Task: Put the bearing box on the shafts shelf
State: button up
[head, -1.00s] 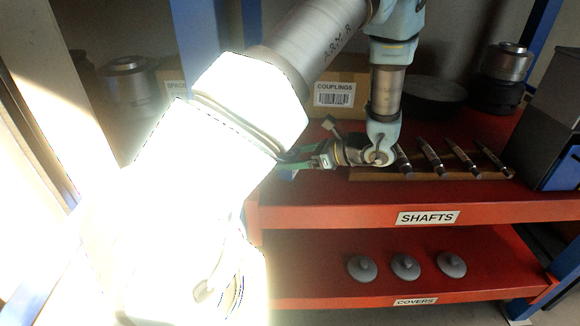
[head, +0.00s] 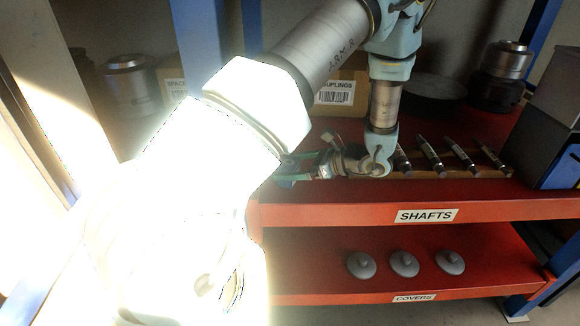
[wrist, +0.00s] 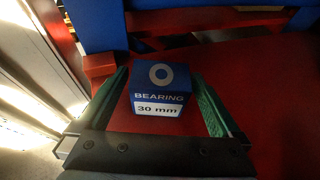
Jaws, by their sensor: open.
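The bearing box (wrist: 160,92) is a blue cube with a white ring, the word BEARING and a white "30 mm" band. In the wrist view it sits on a red surface, between the two green fingers of my open gripper (wrist: 162,80). Small gaps show beside the box. In the head view my gripper (head: 288,176) is low over the left end of the red shafts shelf (head: 350,213), pointing left. The box is not visible there; my bright arm covers that area.
Several shafts (head: 430,155) lie in a rack on the shelf's right part. A couplings box (head: 340,90) and a dark disc (head: 433,87) stand behind. A grey-blue bin (head: 545,150) is at right. Grey covers (head: 405,264) lie on the shelf below.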

jog(key=b+v, duration=0.3)
jog(key=v, duration=0.7)
jog(key=shift+d+b, duration=0.2)
jog(key=shift+b, duration=0.2)
jog(key=shift+v, duration=0.75)
jog(key=shift+s, duration=0.1)
